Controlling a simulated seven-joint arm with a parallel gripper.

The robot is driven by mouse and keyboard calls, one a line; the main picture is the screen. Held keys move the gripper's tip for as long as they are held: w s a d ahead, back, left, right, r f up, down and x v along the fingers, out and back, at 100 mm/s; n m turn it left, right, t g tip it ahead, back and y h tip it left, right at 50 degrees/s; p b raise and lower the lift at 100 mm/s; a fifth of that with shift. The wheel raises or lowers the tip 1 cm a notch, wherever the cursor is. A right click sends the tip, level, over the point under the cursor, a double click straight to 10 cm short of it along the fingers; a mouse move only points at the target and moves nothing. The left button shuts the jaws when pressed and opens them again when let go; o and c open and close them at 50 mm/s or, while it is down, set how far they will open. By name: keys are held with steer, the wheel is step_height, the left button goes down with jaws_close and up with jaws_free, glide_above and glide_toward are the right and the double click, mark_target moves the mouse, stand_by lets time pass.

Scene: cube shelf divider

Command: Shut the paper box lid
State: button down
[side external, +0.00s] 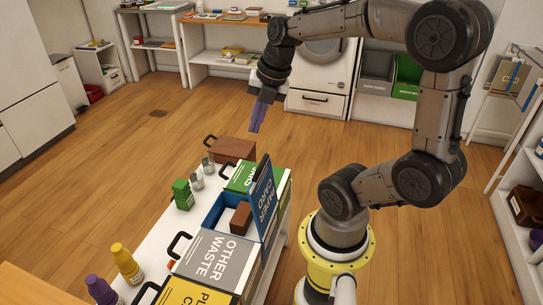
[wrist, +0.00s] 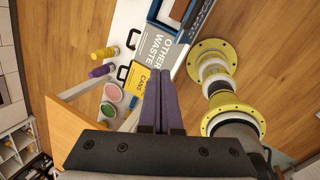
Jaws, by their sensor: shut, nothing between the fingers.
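The paper box (side external: 212,217) is blue and stands open on the white bench, between the green box and the grey box. Its blue lid (side external: 263,198) stands upright on the side towards my arm's base. A brown block shows inside the box. In the wrist view only part of the blue box (wrist: 153,10) shows at the top edge, with its lid (wrist: 197,18) to the right. My gripper (side external: 254,131) is shut and empty, in the air above and behind the bench, apart from the lid. In the wrist view its purple fingers (wrist: 168,75) are together.
The grey "other waste" box (side external: 217,260) and the green box (side external: 244,178) are closed on either side. A brown case (side external: 231,149), glasses (side external: 197,177), a green carton (side external: 183,194) and yellow (side external: 126,262) and purple (side external: 101,290) bottles stand nearby. The air above the boxes is clear.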

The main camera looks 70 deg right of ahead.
steer(key=s+d+f+m+g, duration=0.1)
steer(key=s+d+f+m, duration=0.15)
steer(key=d, duration=0.25)
steer(key=s+d+f+m, duration=0.1)
steer(key=s+d+f, duration=0.3)
steer(key=d, duration=0.1)
steer(key=w+f, duration=0.6)
steer(key=f, duration=0.5)
steer(key=shift+d, duration=0.15)
